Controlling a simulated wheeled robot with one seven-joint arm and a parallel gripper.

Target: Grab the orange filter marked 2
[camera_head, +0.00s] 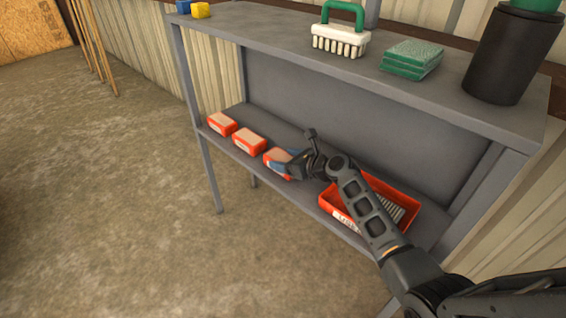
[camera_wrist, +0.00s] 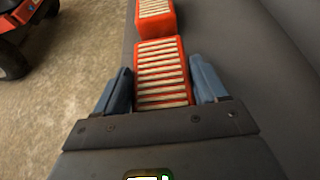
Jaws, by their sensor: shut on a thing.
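Three orange filters with pale pleated tops stand in a row on the lower shelf (camera_head: 236,110): a left one (camera_head: 221,124), a middle one (camera_head: 249,142) and a right one (camera_head: 276,159). My gripper (camera_head: 289,163) is at the right one, its blue fingers on either side. In the wrist view the fingers are shut on this filter (camera_wrist: 161,78), and another filter (camera_wrist: 155,17) lies just beyond it. My gripper partly covers the held filter in the head view. I cannot read any number on the filters. I cannot tell whether the held filter is off the shelf.
A red bin (camera_head: 328,205) with grey pleated pieces stands right of the filters, partly behind my arm. The upper shelf (camera_head: 270,36) overhangs and holds a brush (camera_head: 341,41), green pads (camera_head: 411,60), a black cylinder (camera_head: 512,55) and small blocks. A red wheeled machine (camera_wrist: 14,62) stands left.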

